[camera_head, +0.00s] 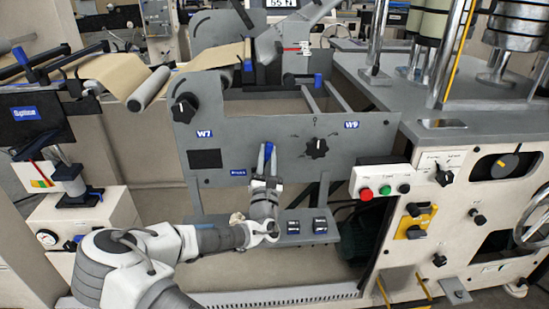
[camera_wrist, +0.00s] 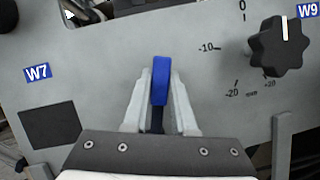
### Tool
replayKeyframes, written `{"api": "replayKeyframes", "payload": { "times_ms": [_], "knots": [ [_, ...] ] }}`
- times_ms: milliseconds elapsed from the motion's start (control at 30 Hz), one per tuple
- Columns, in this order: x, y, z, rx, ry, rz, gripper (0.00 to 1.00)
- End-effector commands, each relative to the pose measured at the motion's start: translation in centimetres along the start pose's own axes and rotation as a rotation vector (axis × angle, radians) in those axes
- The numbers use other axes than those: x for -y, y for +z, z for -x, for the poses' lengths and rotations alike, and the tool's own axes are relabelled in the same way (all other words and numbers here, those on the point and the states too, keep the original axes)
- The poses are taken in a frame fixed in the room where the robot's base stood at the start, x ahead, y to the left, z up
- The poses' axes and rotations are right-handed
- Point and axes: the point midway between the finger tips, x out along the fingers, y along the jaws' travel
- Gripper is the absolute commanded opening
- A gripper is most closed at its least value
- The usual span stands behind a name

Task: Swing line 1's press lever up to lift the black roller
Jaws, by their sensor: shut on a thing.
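The press lever's blue handle (camera_wrist: 160,82) stands upright between the two pale fingers of my gripper (camera_wrist: 160,100) in the wrist view. The fingers are shut on it from both sides. In the head view the blue handle (camera_head: 268,151) shows at the tip of my gripper (camera_head: 266,165), in front of the grey machine panel (camera_head: 225,140). A small blue label (camera_head: 238,172) is just left of it. The lever's lower part and pivot are hidden behind my gripper. I cannot make out the black roller with certainty.
A black star knob (camera_head: 316,148) with a scale is right of the handle; it also shows in the wrist view (camera_wrist: 275,45). Another black knob (camera_head: 184,107) is at upper left. A button box (camera_head: 380,182) is at right.

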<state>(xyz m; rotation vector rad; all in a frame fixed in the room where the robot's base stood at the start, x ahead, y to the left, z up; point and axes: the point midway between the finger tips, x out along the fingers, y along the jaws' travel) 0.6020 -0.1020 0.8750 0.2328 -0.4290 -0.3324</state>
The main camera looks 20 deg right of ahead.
Motion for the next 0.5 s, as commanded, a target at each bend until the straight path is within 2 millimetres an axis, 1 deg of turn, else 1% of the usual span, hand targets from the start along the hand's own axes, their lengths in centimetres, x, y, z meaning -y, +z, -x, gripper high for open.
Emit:
{"api": "replayKeyframes", "payload": {
  "times_ms": [33,133,300,500],
  "knots": [
    [-0.6,-0.1,0.0,0.002,0.020,0.032,0.00],
    [-1.1,-0.1,0.1,0.001,0.042,0.083,0.00],
    [-1.7,-0.2,0.1,0.000,0.066,0.146,0.00],
    [-2.0,-0.2,0.1,-0.001,0.080,0.182,0.00]
  ]
}}
